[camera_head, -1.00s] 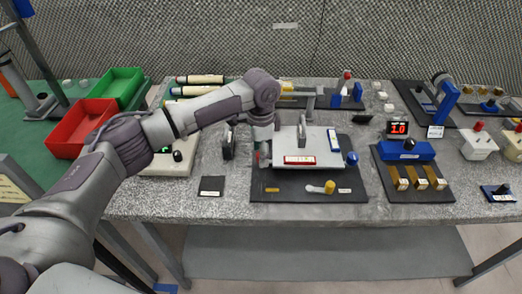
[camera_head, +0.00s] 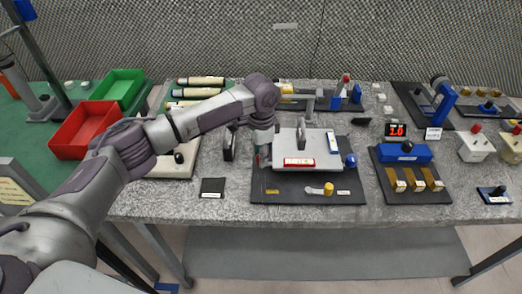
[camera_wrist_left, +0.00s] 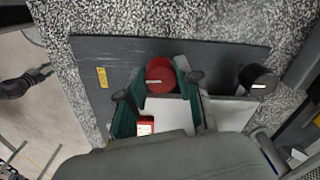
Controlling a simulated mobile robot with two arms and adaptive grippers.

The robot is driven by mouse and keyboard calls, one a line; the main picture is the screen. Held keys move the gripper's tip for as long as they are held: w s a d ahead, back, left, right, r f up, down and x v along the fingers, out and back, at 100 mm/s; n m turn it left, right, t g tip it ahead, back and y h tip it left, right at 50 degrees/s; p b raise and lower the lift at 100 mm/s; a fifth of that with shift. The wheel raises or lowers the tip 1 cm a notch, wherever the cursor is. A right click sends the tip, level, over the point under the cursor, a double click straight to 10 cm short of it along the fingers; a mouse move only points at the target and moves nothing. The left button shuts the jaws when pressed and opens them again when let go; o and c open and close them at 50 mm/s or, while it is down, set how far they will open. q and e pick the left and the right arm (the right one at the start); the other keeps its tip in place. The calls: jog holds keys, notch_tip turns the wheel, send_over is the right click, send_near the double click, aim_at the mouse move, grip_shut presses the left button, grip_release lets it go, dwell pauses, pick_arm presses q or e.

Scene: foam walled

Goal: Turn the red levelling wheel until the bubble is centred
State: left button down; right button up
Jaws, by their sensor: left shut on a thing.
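The red levelling wheel (camera_wrist_left: 160,73) sits between the two fingers of my left gripper (camera_wrist_left: 160,90) in the wrist view. The gripper is shut on it. In the head view my left gripper (camera_head: 262,152) reaches down at the left edge of the white levelling plate (camera_head: 285,141), mostly hiding the wheel. The plate carries a red-framed vial (camera_head: 299,162) along its front and a blue-framed vial (camera_head: 332,141) on its right. The red vial also shows in the wrist view (camera_wrist_left: 145,126). The bubbles are too small to read. My right gripper is out of view.
A blue wheel (camera_head: 350,160) stands at the plate's right corner and a yellow-knobbed lever (camera_head: 327,188) in front. A grey handle (camera_head: 301,134) rises from the plate. A black upright piece (camera_head: 229,146) stands close left of my gripper. A blue block device (camera_head: 405,153) is at right.

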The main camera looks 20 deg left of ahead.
pick_arm(q)
jog(key=n+p, duration=0.3)
jog(key=p, duration=0.1)
jog(key=n+p, duration=0.7)
jog(key=p, duration=0.2)
jog(key=shift+d+r+n, duration=0.2)
jog(key=shift+r+n, duration=0.05)
jog(key=shift+n, duration=0.05)
jog(key=n+p, duration=0.2)
jog(key=n, duration=0.1)
jog(key=shift+f+n+p, duration=0.15)
jog(key=shift+n+p, duration=0.65)
jog(key=shift+n, duration=0.3)
jog(key=shift+w, duration=0.1)
